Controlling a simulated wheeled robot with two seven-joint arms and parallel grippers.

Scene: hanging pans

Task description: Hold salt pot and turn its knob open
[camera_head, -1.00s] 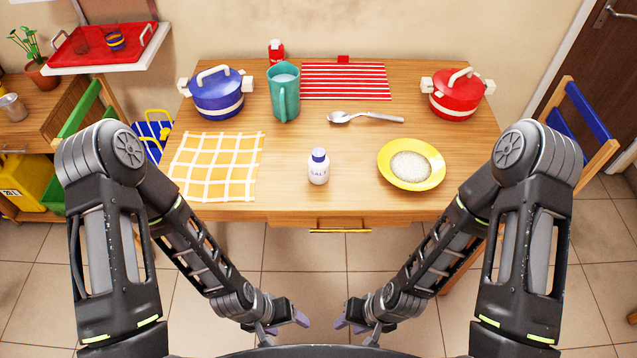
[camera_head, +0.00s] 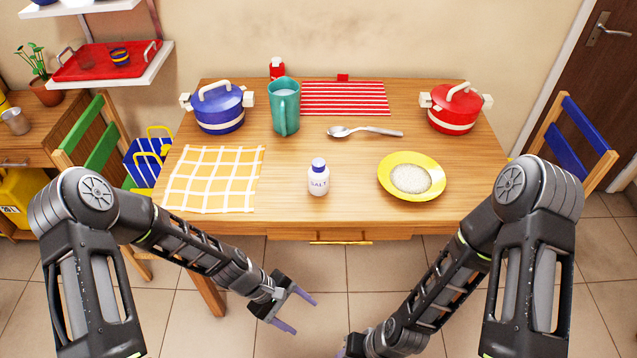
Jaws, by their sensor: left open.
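The salt pot (camera_head: 318,180) is a small white bottle with a blue cap and the word SALT on it. It stands upright near the front middle of the wooden table (camera_head: 330,215). My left gripper (camera_head: 302,312) is open and empty, in front of the table's front edge and below the salt pot in the picture. Its two purple-tipped fingers are spread apart. My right gripper (camera_head: 345,345) is at the bottom edge, mostly hidden or cut off, so its jaws do not show clearly.
A yellow plate of white grains (camera_head: 411,177) lies right of the salt pot, a yellow checked cloth (camera_head: 215,180) left. A spoon (camera_head: 365,132), teal mug (camera_head: 284,106), blue pot (camera_head: 218,108) and red pot (camera_head: 454,108) stand behind. Table space around the salt pot is clear.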

